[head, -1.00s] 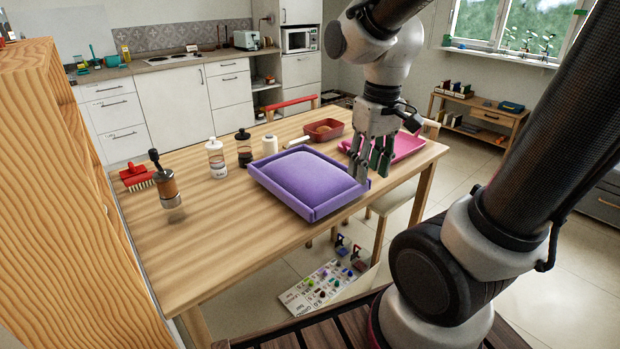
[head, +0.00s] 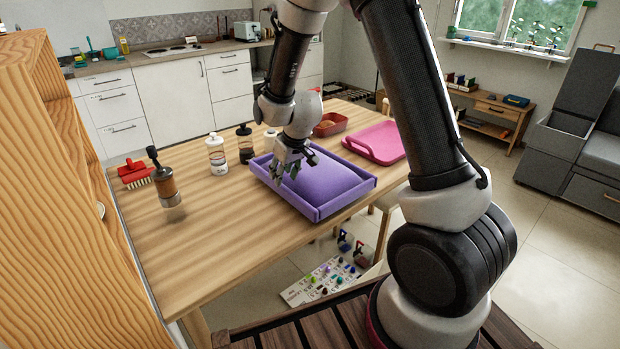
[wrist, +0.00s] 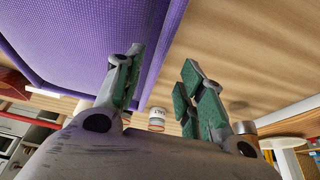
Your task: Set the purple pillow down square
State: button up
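The purple pillow (head: 325,185) lies in a shallow purple tray (head: 340,204) on the wooden table. In the head view its left part is partly hidden by my gripper (head: 287,172), which hangs over the tray's left end. In the wrist view my two green-padded fingers (wrist: 160,88) stand apart with nothing clamped between them. The left finger overlaps the edge of the purple woven surface (wrist: 80,45), and the right finger is over bare wood. I cannot tell whether either finger touches the pillow or tray.
A pink tray (head: 378,143) and a red bin (head: 330,126) stand behind and to the right. Bottles (head: 217,157), a brown-bodied grinder-like item (head: 167,186) and a red brush (head: 134,173) stand at left. The front left of the table (head: 215,240) is clear.

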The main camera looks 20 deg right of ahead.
jog(key=x, duration=0.4)
jog(key=shift+d+f, duration=0.1)
jog(key=shift+f, duration=0.3)
jog(key=shift+c, duration=0.4)
grip_shut()
